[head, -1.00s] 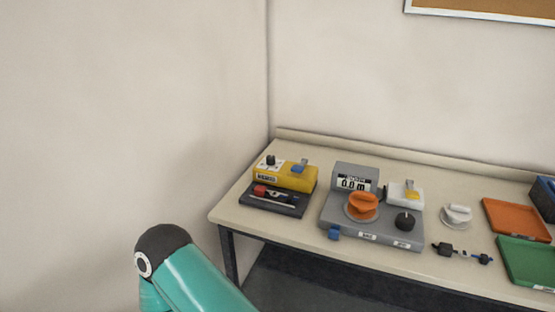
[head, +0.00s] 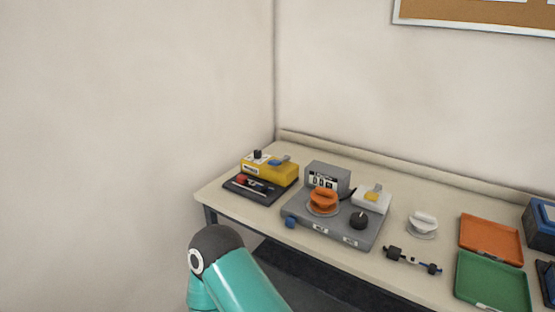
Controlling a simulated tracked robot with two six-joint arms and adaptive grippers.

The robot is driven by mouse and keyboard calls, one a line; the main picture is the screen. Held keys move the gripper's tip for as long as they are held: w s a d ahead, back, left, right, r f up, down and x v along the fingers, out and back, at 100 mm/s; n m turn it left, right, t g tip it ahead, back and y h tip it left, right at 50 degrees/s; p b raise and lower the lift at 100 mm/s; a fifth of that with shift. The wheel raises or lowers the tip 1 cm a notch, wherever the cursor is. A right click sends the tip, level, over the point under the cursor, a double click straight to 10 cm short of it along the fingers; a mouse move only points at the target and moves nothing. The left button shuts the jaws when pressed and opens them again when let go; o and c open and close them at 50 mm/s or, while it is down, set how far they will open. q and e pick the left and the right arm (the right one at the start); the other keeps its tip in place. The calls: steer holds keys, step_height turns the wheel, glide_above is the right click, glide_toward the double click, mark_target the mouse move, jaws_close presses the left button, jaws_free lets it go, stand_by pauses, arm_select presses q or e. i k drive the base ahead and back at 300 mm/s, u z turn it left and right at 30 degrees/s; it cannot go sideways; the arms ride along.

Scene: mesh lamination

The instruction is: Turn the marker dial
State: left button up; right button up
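A grey device (head: 300,212) with a small display (head: 323,180) stands on the table. An orange dial (head: 323,199) sits on a round base on its top, and a black knob (head: 359,220) is to the right of it. A separate white dial (head: 423,221) on a round base lies on the table further right. I cannot tell which of these is the marker dial. My teal arm shows at the bottom, well in front of the table; neither gripper is in view.
A yellow box (head: 270,170) stands behind a dark tray (head: 240,186) at the left. A white block (head: 371,201) is on the device's right. An orange tray (head: 490,238), a green tray (head: 494,283) and a blue box (head: 541,224) are further right. A black coupling-like part (head: 411,261) lies in front.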

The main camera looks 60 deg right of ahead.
mark_target(258, 153)
steer(key=z, duration=0.1)
steer(key=k, duration=1.2)
steer(key=z, duration=0.85)
steer(key=i, duration=0.8)
